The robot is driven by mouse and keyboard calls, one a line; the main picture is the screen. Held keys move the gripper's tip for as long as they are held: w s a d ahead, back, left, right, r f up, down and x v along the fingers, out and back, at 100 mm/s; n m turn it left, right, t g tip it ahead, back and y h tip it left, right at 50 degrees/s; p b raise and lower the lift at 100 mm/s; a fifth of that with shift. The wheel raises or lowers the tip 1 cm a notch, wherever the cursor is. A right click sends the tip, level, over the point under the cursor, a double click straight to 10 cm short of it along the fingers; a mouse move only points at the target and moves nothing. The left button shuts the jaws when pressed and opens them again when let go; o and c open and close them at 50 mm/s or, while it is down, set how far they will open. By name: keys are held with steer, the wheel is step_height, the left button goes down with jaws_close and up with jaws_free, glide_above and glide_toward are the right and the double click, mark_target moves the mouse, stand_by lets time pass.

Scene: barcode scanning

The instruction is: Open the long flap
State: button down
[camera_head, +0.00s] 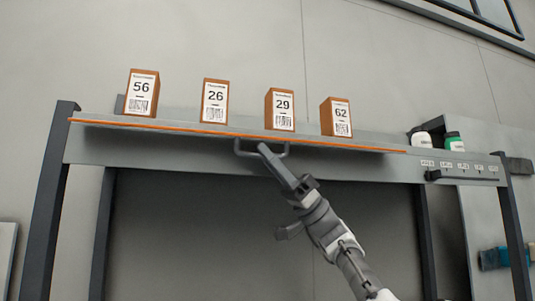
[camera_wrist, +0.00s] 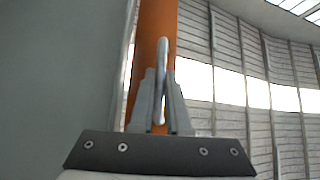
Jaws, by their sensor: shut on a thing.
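The long flap (camera_head: 180,130) runs along the front of the raised shelf, with an orange strip along its edge and shadow beneath. A grey bar handle (camera_head: 240,149) hangs at its middle. My gripper (camera_head: 264,149) reaches up from below and is shut on this handle. In the wrist view, the handle bar (camera_wrist: 163,65) stands between the two fingers of my gripper (camera_wrist: 161,95), against the orange strip (camera_wrist: 155,25). How far the flap stands from the shelf front is hard to tell.
Boxes numbered 56 (camera_head: 142,93), 26 (camera_head: 215,101), 29 (camera_head: 280,110) and 62 (camera_head: 336,117) stand in a row above the flap. A white bottle (camera_head: 421,140) and a green-capped one (camera_head: 454,143) are at right, above a labelled strip (camera_head: 465,169). Dark posts (camera_head: 50,200) flank open space below.

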steer(key=c, duration=1.2)
jaws_free()
steer(key=shift+w, duration=0.1)
steer(key=shift+o, duration=0.2)
steer(key=b+v, duration=0.1)
steer(key=v, duration=1.6)
steer(key=shift+f+b, duration=0.25)
steer(key=shift+b, duration=0.1)
steer(key=shift+d, duration=0.1)
